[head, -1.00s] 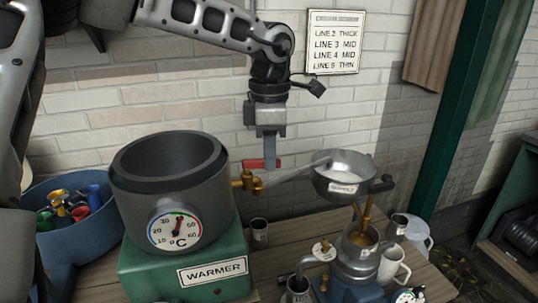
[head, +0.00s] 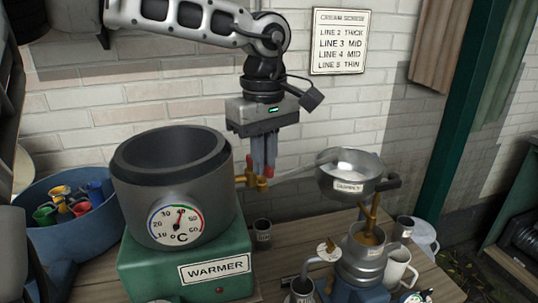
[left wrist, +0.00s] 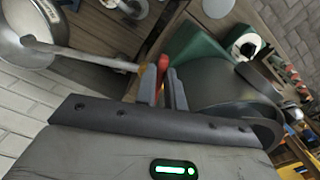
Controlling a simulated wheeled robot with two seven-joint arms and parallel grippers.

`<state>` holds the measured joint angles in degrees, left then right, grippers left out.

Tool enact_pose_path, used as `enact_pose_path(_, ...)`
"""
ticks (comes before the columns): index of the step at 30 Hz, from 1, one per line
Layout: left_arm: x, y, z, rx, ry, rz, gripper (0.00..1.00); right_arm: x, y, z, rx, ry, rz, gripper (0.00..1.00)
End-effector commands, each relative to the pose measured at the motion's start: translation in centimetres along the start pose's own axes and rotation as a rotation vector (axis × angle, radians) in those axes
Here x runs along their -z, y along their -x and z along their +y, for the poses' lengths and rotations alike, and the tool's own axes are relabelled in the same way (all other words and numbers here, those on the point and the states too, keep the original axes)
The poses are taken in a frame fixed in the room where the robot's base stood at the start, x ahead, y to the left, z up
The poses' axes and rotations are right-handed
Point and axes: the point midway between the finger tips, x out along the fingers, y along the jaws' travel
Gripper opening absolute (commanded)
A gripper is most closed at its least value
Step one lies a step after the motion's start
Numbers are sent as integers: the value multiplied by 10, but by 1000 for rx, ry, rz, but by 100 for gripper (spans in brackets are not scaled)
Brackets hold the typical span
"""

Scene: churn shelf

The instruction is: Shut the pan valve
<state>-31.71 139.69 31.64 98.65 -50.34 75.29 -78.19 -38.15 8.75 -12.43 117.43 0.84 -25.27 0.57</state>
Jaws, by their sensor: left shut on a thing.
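The pan valve (head: 252,180) is a brass fitting on the right side of the dark grey pan (head: 170,190), with a red handle (head: 271,158). A pale spout runs from the valve to a metal bowl (head: 350,170) on the right. I cannot tell whether anything flows in it. My right gripper is out of view.
The pan stands on a green warmer (head: 190,265). A blue tub (head: 75,235) with coloured items is at the left. A small dark cup (head: 262,233) stands below the valve. The separator (head: 362,250) and mugs (head: 397,265) are at the right. A brick wall is close behind.

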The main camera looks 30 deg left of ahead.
Motion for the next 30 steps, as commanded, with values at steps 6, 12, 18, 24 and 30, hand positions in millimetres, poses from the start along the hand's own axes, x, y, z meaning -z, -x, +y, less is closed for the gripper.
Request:
enact_pose_path(6,1,2,-7,-6,-175,-1,0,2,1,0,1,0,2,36)
enact_pose_path(12,2,3,-12,-6,-292,0,0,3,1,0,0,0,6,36)
enact_pose_path(18,3,3,-15,-6,-363,0,0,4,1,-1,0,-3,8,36)
enact_pose_path(24,3,3,-16,-6,-391,1,0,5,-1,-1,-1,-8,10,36)
enact_pose_path(30,4,3,-16,-6,-396,2,0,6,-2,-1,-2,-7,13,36)
